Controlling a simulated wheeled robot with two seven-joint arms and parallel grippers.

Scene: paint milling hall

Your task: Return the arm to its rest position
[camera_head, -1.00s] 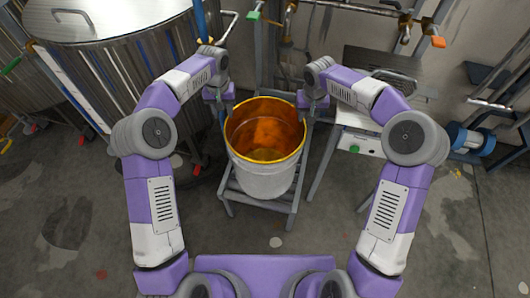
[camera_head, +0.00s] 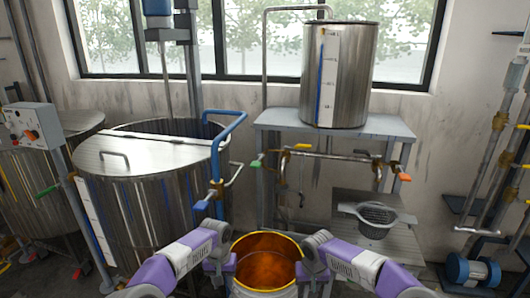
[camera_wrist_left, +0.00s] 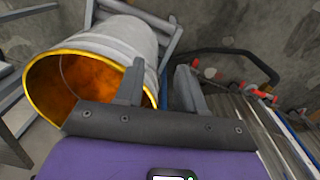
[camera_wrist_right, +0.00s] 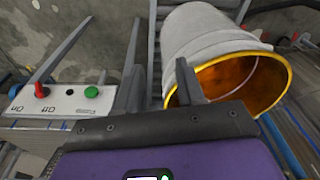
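A pale metal bucket (camera_head: 265,292) with a yellow rim and orange inside stands at the bottom middle of the head view. My left gripper (camera_head: 221,268) is at the left side of its rim, my right gripper (camera_head: 313,268) at the right side. In the left wrist view the fingers (camera_wrist_left: 160,85) are apart, one overlapping the bucket (camera_wrist_left: 125,38). In the right wrist view the fingers (camera_wrist_right: 158,85) are also apart, one overlapping the bucket (camera_wrist_right: 205,40). Whether any finger touches the rim I cannot tell. Both forearms reach forward; the upper arms are out of view.
A large steel vat (camera_head: 150,190) stands left of the bucket. A bench (camera_head: 385,123) with a steel tank (camera_head: 345,75) and valves stands behind. A table (camera_head: 385,235) with a dark basket (camera_head: 377,220) is at right. A white control panel (camera_wrist_right: 75,100) is close to my right gripper.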

